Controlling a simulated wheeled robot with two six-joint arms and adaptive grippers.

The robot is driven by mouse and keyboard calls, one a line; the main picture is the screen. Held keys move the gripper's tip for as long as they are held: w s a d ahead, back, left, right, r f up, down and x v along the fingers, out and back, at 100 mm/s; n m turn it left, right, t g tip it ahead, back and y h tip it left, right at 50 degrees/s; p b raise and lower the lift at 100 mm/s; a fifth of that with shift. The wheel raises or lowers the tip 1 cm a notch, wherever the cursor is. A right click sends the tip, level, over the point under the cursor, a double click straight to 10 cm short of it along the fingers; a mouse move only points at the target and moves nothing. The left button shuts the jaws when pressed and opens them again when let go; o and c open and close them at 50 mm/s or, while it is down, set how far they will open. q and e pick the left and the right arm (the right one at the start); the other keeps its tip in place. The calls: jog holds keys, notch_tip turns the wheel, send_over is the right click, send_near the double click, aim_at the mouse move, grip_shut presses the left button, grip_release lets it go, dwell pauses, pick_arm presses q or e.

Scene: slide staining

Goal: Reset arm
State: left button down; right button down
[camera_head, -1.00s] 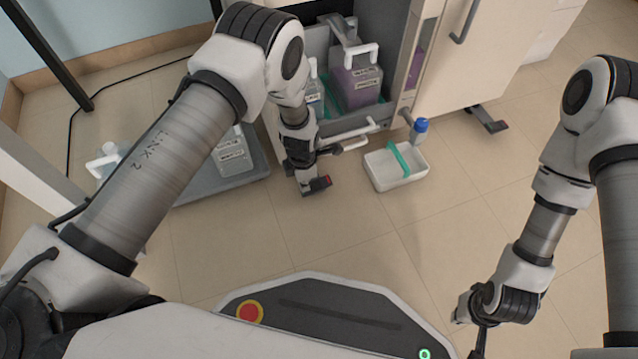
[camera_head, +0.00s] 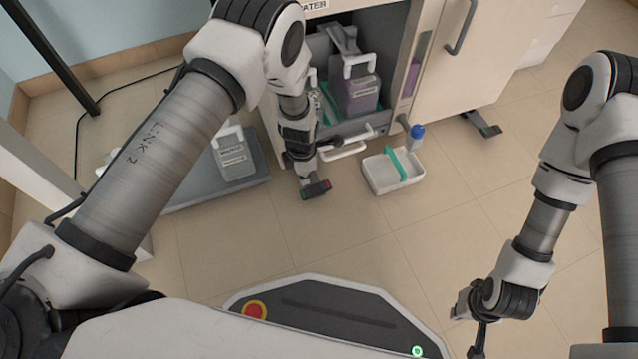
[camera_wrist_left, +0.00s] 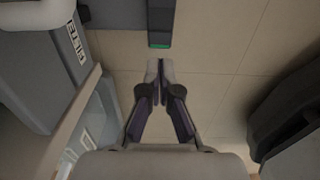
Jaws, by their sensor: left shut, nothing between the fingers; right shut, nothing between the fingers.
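My left arm comes in from the left in the head view and its wrist hangs down in front of the open cabinet. In the left wrist view its gripper (camera_wrist_left: 160,68) has its fingertips together, with nothing between them, over tiled floor. The fingers are not clear in the head view. My right arm hangs at the right side, folded down beside my base. The dark end of my right gripper (camera_head: 479,340) shows at the bottom edge, closed and empty, partly cut off by the frame.
A labelled container (camera_head: 234,157) is on a grey platform (camera_head: 215,190).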

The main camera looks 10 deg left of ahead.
pick_arm(q)
jog(key=shift+r+p, duration=0.4)
jog(key=shift+r, duration=0.55)
